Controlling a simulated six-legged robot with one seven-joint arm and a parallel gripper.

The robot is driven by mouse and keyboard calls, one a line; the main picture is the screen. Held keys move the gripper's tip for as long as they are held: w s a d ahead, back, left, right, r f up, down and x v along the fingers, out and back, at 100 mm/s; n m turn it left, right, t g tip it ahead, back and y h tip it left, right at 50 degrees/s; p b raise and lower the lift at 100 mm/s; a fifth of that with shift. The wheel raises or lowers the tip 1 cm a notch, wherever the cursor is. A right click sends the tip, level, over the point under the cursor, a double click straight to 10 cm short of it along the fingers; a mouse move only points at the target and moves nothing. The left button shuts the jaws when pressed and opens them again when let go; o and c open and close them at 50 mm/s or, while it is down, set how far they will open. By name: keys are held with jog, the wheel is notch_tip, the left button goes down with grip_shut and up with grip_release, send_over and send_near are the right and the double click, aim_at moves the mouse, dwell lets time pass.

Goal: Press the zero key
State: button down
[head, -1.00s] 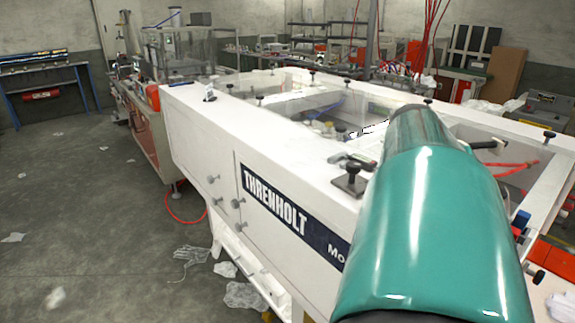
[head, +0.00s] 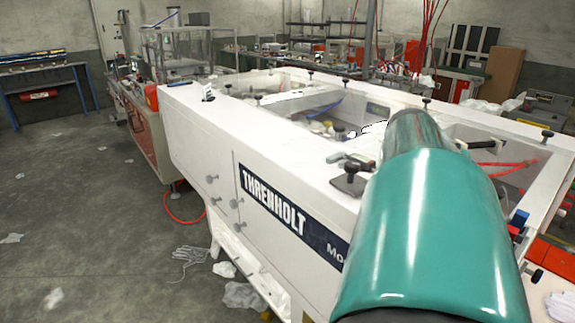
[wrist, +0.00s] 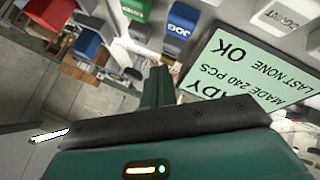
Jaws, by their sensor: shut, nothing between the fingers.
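In the wrist view, a control panel shows upside down across the top. It has a pale green display (wrist: 238,72) reading "MADE 240 PCS", "LAST NONE OK". A white key (wrist: 277,16) with a label that seems to read COUNT is above the display. No key shows a readable zero label. My gripper (wrist: 157,84) is shut and empty, its fingers below the JOG key and left of the display, apparently apart from the keys. In the head view my arm hides the gripper.
A long white machine (head: 205,150) marked THRENHOLT fills the middle of the head view, with black knobs and open bays on top. Open floor (head: 85,220) with scraps lies at left. A red hose (head: 180,215) lies beside the machine.

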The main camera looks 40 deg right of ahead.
jog(key=shift+f, duration=0.15)
dwell(0.4)
jog(key=shift+r, duration=0.9)
jog(key=shift+r, duration=0.1)
notch_tip(320, 180, up, 5)
jog(key=shift+f, duration=0.1)
dwell(0.8)
